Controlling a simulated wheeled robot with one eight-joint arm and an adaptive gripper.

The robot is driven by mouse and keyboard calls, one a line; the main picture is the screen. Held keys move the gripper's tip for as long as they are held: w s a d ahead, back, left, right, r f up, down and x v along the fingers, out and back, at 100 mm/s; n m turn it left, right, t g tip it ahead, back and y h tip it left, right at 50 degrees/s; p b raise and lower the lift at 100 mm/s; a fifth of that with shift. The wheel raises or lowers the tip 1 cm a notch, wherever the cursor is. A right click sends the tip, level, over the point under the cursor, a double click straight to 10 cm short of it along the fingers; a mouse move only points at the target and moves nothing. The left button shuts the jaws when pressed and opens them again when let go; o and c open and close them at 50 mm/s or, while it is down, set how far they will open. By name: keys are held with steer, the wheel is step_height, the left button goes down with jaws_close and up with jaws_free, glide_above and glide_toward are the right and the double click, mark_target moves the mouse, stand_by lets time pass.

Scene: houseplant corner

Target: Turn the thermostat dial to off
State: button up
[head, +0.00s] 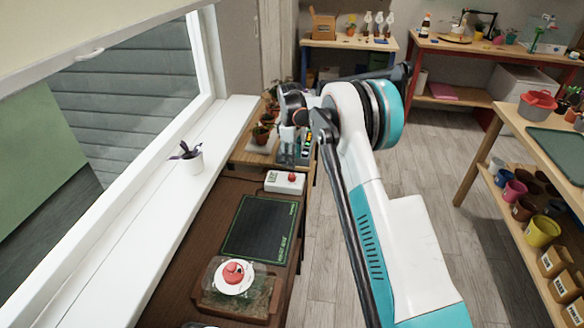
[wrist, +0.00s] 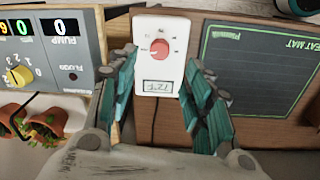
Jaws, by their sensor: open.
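The thermostat is a small white box (head: 285,182) with a red dial (head: 292,177), on the dark wooden bench next to the black heat mat. In the wrist view the thermostat box (wrist: 157,70) shows upright with its red dial (wrist: 159,48) in the upper part and a display reading about 72°F below. The marks around the dial are too small to read. My gripper (wrist: 163,85) is open, its teal-padded fingers on either side of the box's lower part, with nothing between them touching the dial. In the head view my gripper (head: 292,115) hangs beyond the thermostat.
The heat mat (wrist: 252,70) lies right of the thermostat. A grey pump panel (wrist: 50,50) with a yellow knob stands left, with potted plants (wrist: 40,122) below it. A terrarium (head: 238,288) sits at the bench's near end.

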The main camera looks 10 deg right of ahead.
steer(key=shift+s+r, duration=0.1)
steer(key=shift+r, duration=1.7)
steer(key=s+a+r+m+t, duration=0.1)
steer(key=s+r+m+t, duration=0.3)
steer(key=s+r, duration=1.75)
steer(key=s+f+m+t, duration=0.1)
steer(key=s+f+m, duration=0.1)
steer(key=s, duration=1.1)
steer(key=s+a+f+m+t, duration=0.1)
steer(key=s+m, duration=0.4)
steer(key=s, duration=0.8)
steer(key=shift+f+t, duration=0.4)
steer(key=shift+f, duration=0.25)
